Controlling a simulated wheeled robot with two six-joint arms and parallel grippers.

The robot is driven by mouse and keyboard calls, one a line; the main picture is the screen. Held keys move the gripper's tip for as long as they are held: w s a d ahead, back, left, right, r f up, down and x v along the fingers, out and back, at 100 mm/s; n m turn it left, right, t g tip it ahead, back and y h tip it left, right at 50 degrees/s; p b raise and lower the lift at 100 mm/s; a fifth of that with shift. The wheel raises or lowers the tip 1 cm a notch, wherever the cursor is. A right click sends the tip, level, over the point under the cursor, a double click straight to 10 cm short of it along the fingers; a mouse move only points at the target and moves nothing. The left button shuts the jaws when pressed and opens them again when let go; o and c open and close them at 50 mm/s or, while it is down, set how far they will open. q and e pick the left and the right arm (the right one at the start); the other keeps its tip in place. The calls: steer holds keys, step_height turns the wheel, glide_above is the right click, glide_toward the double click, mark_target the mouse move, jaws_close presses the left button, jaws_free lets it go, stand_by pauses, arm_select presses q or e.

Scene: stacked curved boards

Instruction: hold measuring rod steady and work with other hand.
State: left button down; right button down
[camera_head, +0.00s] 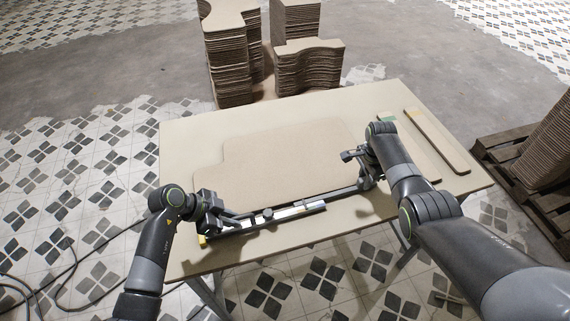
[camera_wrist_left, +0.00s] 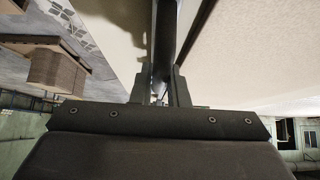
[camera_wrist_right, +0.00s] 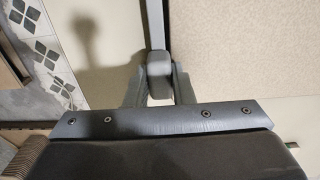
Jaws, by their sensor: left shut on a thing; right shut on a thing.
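A long measuring rod (camera_head: 297,209) lies along the front edge of a flat brown board (camera_head: 275,160) on the table (camera_head: 178,140). A silver section with a knob is at its left part and a thin grey section runs right. My left gripper (camera_head: 232,219) is shut on the rod near its left end; the dark rod (camera_wrist_left: 166,35) runs between its fingers in the left wrist view. My right gripper (camera_head: 366,183) is shut on the rod's right end; the grey end piece (camera_wrist_right: 158,88) sits between its fingers in the right wrist view.
Narrow board strips (camera_head: 437,140) lie at the table's right side. Tall stacks of cut boards (camera_head: 228,60) stand on the floor behind the table. A wooden pallet (camera_head: 515,150) with more boards is at the right. Dark cables (camera_head: 75,280) lie on the floor at left.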

steer(key=shift+w+d, duration=0.2)
steer(key=shift+d, duration=0.5)
steer(key=c, duration=1.2)
jaws_free()
steer(key=shift+c, duration=0.2)
steer(key=shift+r, duration=3.5)
steer(key=shift+r, duration=0.1)
step_height(320, 180, up, 7)
